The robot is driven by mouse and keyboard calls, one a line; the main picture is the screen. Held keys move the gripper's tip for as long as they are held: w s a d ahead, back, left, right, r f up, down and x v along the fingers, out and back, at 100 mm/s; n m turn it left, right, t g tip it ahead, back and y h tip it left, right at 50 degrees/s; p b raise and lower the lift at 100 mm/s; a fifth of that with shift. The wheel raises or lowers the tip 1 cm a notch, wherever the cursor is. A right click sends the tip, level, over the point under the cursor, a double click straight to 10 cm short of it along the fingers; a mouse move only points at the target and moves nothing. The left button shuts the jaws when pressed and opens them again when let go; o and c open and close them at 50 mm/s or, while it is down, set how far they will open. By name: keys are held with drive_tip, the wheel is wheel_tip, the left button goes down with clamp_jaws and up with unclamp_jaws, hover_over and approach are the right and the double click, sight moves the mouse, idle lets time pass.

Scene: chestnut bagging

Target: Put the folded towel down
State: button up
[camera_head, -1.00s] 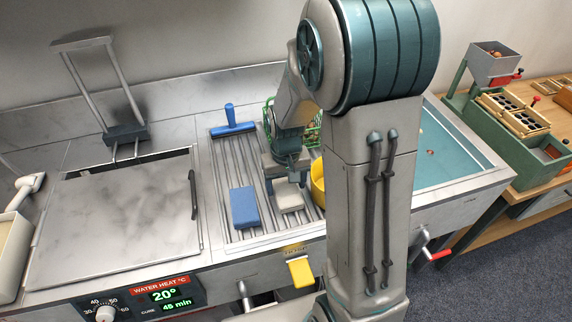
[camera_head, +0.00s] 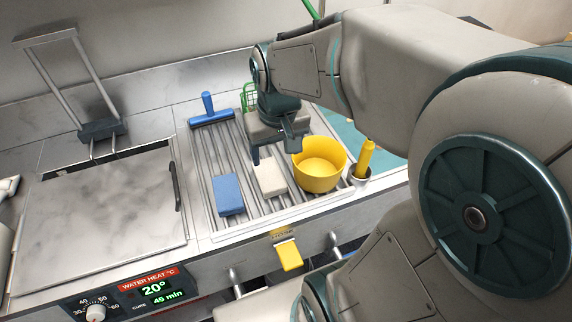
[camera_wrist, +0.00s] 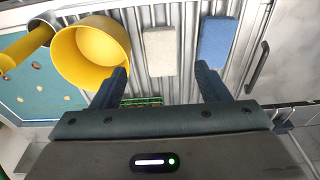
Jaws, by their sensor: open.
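The folded towel (camera_head: 270,178) is a small cream-white block lying flat on the ribbed metal drainboard (camera_head: 240,219). In the wrist view the towel (camera_wrist: 159,52) lies beyond the fingertips, between their lines and nearer the left one. My gripper (camera_head: 276,150) is open, empty and above the drainboard, behind and apart from the towel in the head view. Its two dark fingers also show in the wrist view (camera_wrist: 162,82), with nothing between them.
A blue block (camera_head: 228,195) lies left of the towel, and a yellow bowl (camera_head: 320,165) stands close on its right. A yellow-handled tool (camera_head: 365,158) stands in a holder. A blue squeegee (camera_head: 210,112) and green basket (camera_head: 249,97) lie farther back.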

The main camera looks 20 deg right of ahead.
drive_tip(key=s+t, duration=0.1)
drive_tip(key=s, duration=0.6)
drive_tip(key=shift+s+r+t, duration=0.15)
drive_tip(key=shift+r+t, duration=0.15)
drive_tip(key=shift+r, duration=0.15)
